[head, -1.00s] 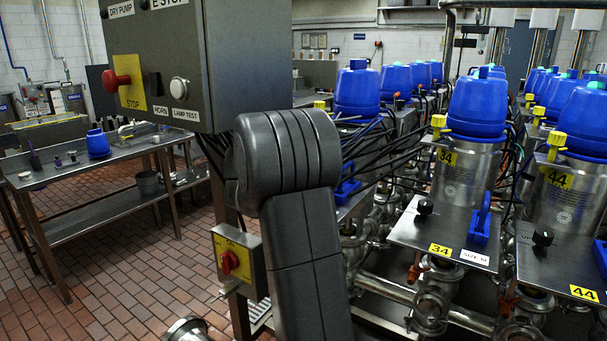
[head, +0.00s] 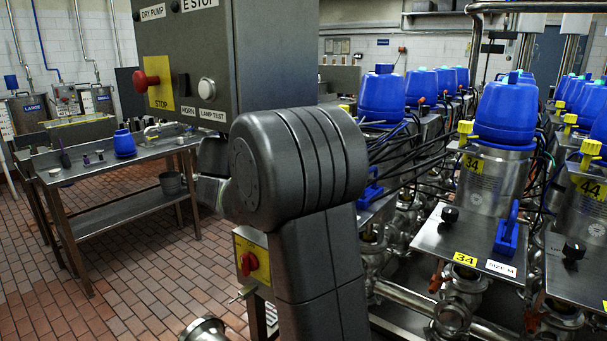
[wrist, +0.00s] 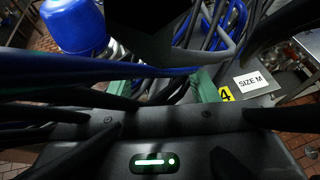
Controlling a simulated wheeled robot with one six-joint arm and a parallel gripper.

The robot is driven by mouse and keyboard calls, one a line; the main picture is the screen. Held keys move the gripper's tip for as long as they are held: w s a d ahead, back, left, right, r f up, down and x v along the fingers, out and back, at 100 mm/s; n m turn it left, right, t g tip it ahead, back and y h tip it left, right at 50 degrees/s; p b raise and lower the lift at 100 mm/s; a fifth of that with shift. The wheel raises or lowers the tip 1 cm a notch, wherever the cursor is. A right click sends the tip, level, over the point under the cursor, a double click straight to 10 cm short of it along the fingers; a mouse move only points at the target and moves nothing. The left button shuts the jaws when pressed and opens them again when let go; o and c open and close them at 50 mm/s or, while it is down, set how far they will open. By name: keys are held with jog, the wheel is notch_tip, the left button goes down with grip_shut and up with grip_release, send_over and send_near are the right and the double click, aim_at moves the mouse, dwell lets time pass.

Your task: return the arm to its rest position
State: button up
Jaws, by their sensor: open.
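My arm's dark grey elbow and link (head: 300,175) fill the middle of the head view, bent and standing in front of the control box. My gripper does not show in the head view. In the wrist view my gripper (wrist: 163,84) shows two green finger pads set apart, with no object seen held between them. Blue and dark cables pass across the wrist view, and part of the gripper is dark. A blue valve top (wrist: 73,25) and a "SIZE M" label (wrist: 250,80) show beyond it.
A grey control box (head: 205,60) with a red stop button hangs close beside my arm. A red switch on a yellow box (head: 250,262) sits below. Valves with blue tops (head: 506,110) and loose cables crowd the right. Tiled floor (head: 150,270) is open at left, before a steel table (head: 125,185).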

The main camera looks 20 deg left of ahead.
dwell(0.3)
jog(key=x, duration=1.2)
jog(key=shift+p, duration=0.3)
jog(key=shift+f+b, duration=0.15)
jog(key=shift+b, duration=0.15)
jog(key=shift+s, duration=0.1)
jog(key=shift+r+p, duration=0.25)
jog(key=shift+p, duration=0.1)
